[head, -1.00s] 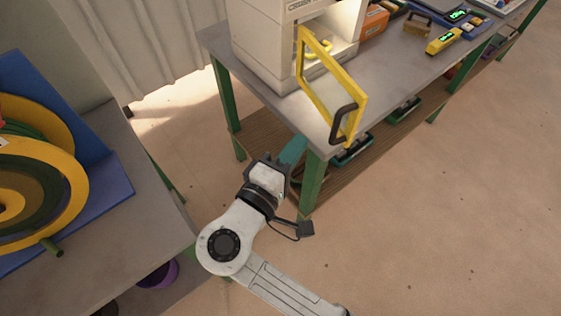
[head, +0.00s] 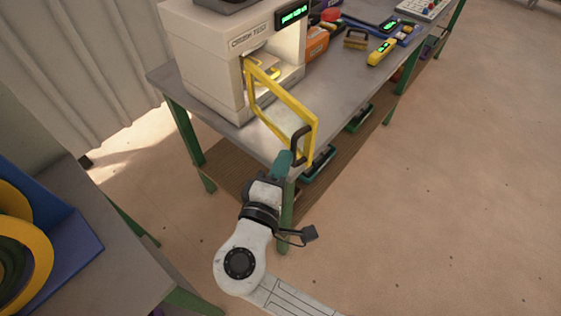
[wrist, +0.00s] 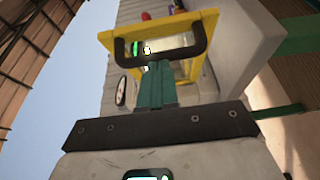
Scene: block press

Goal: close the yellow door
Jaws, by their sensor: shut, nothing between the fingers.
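The yellow door (head: 279,105) is a yellow frame standing open from the white press (head: 214,72), hinged at the press's opening and swung out toward me. Its dark handle (head: 298,145) is at its free end. My gripper (head: 284,158) is shut and empty, with teal fingers close to the handle. In the wrist view the door (wrist: 193,29) fills the upper middle and its black handle (wrist: 158,52) curves just above my fingertips (wrist: 158,68). I cannot tell whether the fingertips touch the handle.
The grey table (head: 200,118) on green legs carries the press. A yellow device (head: 381,52), an orange box (head: 316,43) and a keypad (head: 421,8) stand farther back. A blue stand with a yellow wheel (head: 30,255) is at lower left. Open floor lies right.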

